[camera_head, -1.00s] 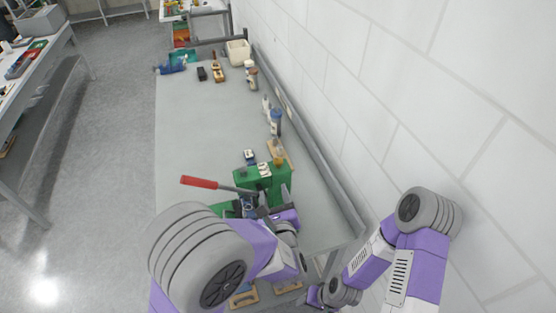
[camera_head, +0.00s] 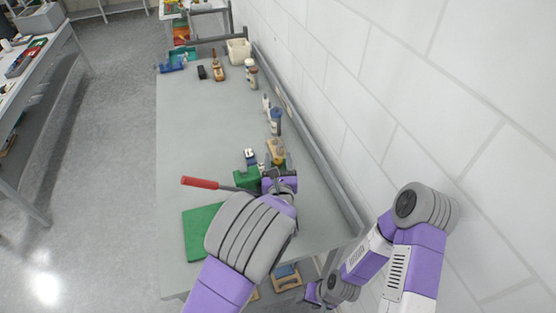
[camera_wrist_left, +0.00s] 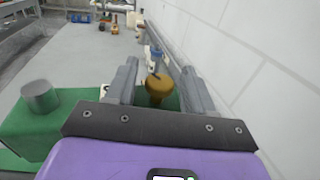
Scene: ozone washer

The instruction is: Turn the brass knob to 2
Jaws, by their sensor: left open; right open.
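The brass knob (camera_wrist_left: 157,88) shows in the left wrist view, between the two open fingers of my left gripper (camera_wrist_left: 160,78). A dark mark shows on its top. I cannot tell whether the fingers touch it, and no numbers are readable. In the head view the knob (camera_head: 279,160) is partly hidden by my left gripper (camera_head: 278,166), which is over the green machine (camera_head: 246,179). My right gripper (camera_head: 313,293) is low near the bench's front right corner, its fingers hardly visible.
A red-handled lever (camera_head: 200,183) sticks out left of the machine, above a green base plate (camera_head: 203,235). A grey cylinder (camera_wrist_left: 40,97) stands on the green housing. Bottles (camera_head: 275,121) stand behind, along the rail (camera_head: 315,152) by the white wall. The bench's middle left is clear.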

